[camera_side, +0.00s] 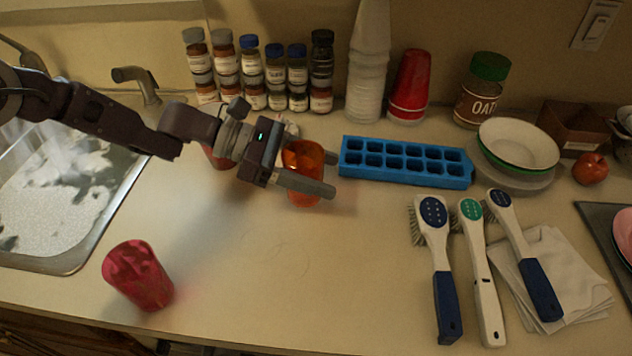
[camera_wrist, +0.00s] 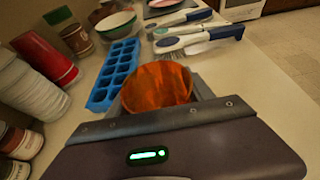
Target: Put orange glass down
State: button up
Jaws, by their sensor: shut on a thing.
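The orange glass (camera_side: 303,172) is a translucent tumbler at the middle of the counter, left of the blue ice tray. My gripper (camera_side: 318,172) is shut on it, with one finger on the near side and one on the far side. In the wrist view the glass (camera_wrist: 157,86) stands between the fingers with its round side showing. The glass looks roughly upright. Its base is low over the counter, and I cannot tell whether it touches.
A blue ice tray (camera_side: 405,163) lies close on the right. A red glass (camera_side: 138,275) stands at the front left, and another red item (camera_side: 216,158) is partly behind my arm. Spice jars (camera_side: 250,72) line the wall. Brushes (camera_side: 477,270) lie at right. The front middle counter is clear.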

notch_tip(320, 180, up, 7)
jog(key=a+f+n+t, duration=0.1)
jog(key=a+f, duration=0.1)
jog(key=a, duration=1.9)
jog(key=s+a+f+n+t+y, duration=0.1)
jog(key=s+a+n+t, duration=0.1)
jog(key=a, duration=0.5)
jog(key=s+a+f+n+t+y, duration=0.1)
jog(key=s+a+f+n+t, duration=0.1)
jog(key=a, duration=0.5)
jog(key=s+a+f+n+t, duration=0.1)
jog(key=s+a+n+t, duration=0.1)
jog(key=a, duration=0.5)
jog(key=shift+s+a+f+n+t+y, duration=0.15)
jog(key=shift+s+f+n+t+y, duration=0.2)
jog(key=shift+s+t, duration=0.6)
jog(key=shift+r, duration=0.1)
